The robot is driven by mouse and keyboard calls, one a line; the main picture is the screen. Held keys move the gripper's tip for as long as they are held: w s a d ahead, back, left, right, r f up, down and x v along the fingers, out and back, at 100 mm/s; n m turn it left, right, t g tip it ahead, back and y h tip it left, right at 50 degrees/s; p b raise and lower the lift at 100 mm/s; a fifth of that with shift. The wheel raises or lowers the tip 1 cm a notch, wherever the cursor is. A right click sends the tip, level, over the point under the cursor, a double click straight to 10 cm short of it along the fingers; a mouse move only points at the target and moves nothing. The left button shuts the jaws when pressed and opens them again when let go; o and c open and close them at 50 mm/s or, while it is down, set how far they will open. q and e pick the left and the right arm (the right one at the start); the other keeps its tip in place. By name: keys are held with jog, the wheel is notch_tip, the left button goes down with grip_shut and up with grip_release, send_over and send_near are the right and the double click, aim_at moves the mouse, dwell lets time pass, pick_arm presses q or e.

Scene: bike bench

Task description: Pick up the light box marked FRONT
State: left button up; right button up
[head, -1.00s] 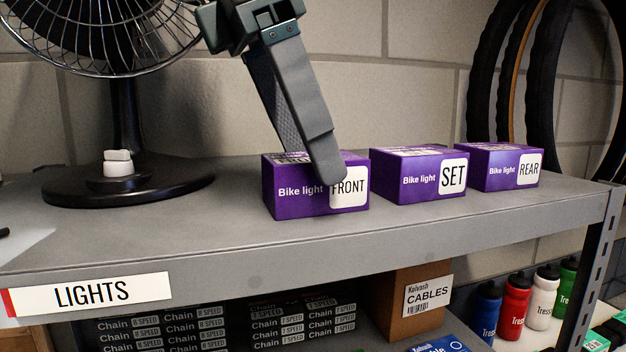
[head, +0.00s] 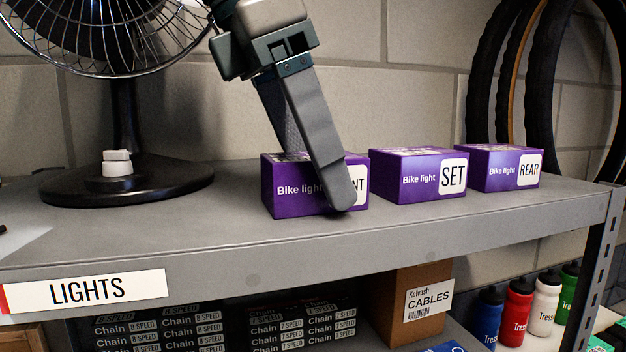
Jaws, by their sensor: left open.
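The purple light box marked FRONT (head: 285,192) stands at the left of three similar boxes on the grey shelf (head: 200,232). Its white label is partly covered, so only the last letters show. My left gripper (head: 318,178) comes down from above and is open. One finger passes in front of the box's face, with its tip low near the shelf. The other finger goes down behind the box, and its tip is hidden. I cannot tell whether either finger touches the box. My right gripper is not in view.
The SET box (head: 420,185) stands close to the right, and the REAR box (head: 500,170) beyond it. A black fan (head: 125,185) stands at the left. The wall is close behind. The shelf is clear between fan and FRONT box. A LIGHTS sign (head: 85,291) marks the front edge.

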pick_arm(q)
jog(key=shift+f, duration=0.2)
dwell(0.4)
jog(key=c, duration=1.2)
